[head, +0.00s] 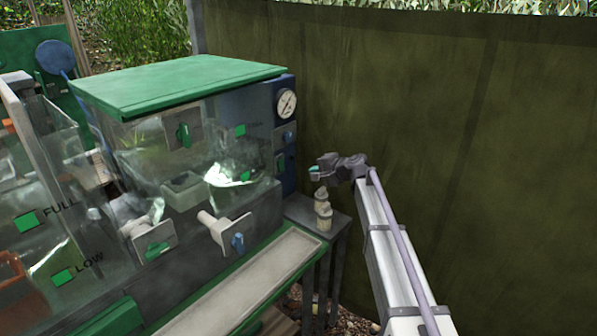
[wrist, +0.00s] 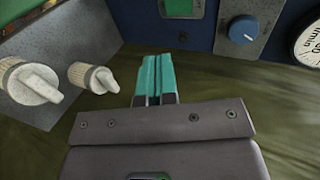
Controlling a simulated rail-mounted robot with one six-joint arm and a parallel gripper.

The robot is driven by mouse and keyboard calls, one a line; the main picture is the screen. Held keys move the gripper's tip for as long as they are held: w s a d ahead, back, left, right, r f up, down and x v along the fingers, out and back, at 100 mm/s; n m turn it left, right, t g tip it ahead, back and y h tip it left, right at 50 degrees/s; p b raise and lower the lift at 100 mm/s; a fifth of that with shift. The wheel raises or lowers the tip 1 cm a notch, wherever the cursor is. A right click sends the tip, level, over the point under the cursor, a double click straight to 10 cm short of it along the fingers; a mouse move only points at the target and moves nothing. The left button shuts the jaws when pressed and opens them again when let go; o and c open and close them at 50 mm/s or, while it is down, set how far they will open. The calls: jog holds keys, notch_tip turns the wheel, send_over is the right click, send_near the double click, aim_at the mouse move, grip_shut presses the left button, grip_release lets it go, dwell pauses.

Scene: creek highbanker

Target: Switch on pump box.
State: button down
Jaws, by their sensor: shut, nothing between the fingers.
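A dark blue panel (head: 287,120) on the right end of the green-lidded machine carries a round gauge, a blue knob (head: 289,136) and a green switch (head: 281,162). I take it as the pump box, but no label is readable. My gripper (head: 314,170) is shut and empty, with teal fingers, a little right of the panel. In the wrist view the shut fingers (wrist: 158,62) point toward the panel, below the green switch (wrist: 180,8). The switch is partly cut off by the frame.
Pale ribbed fittings (head: 323,208) stand on a small grey stand just below my gripper; they show at left in the wrist view (wrist: 92,77). The gauge (head: 286,104) is above the knob. A long pale trough (head: 245,283) runs in front. A green tarp wall (head: 430,130) stands behind.

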jog(key=b, duration=0.4)
send_near(283, 170)
notch_tip(283, 170, down, 3)
jog(key=a, duration=0.2)
jog(key=w+a, duration=0.3)
jog(key=shift+w+a, duration=0.2)
jog(key=shift+w, duration=0.15)
